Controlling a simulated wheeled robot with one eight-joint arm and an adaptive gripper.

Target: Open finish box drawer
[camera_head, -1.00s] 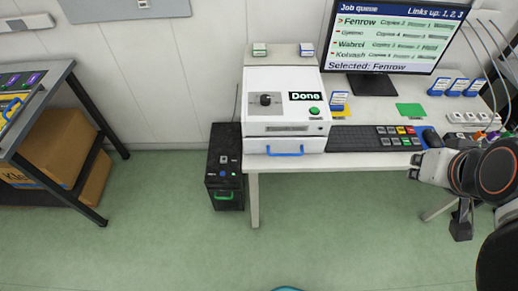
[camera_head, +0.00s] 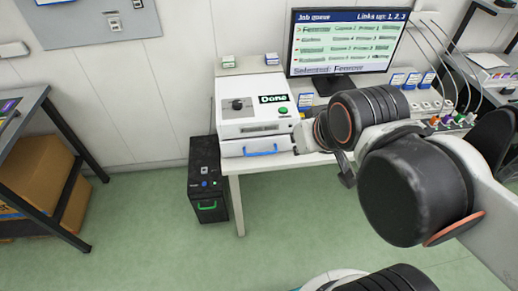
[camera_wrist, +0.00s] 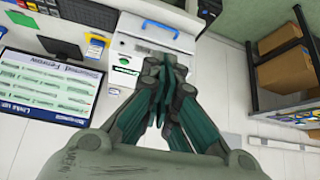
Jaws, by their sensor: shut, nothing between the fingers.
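The finish box (camera_head: 252,108) is a white unit on the desk with a dark knob, a green button and a "Done" display. Its drawer (camera_head: 256,146), at the bottom front, has a blue handle (camera_head: 261,152) and looks closed. In the wrist view the box (camera_wrist: 128,48) lies beyond the fingers, with the blue handle (camera_wrist: 160,29) near the top edge. My gripper (camera_wrist: 166,68) is shut and empty, apart from the handle. In the head view my gripper (camera_head: 303,135) is close to the right of the box, partly hidden by my arm.
A monitor (camera_head: 345,42) stands behind on the desk (camera_head: 236,172). A black tower (camera_head: 206,180) with a green handle stands on the floor left of the desk leg. A shelf with cardboard boxes (camera_head: 35,180) is at the left. Floor before the desk is clear.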

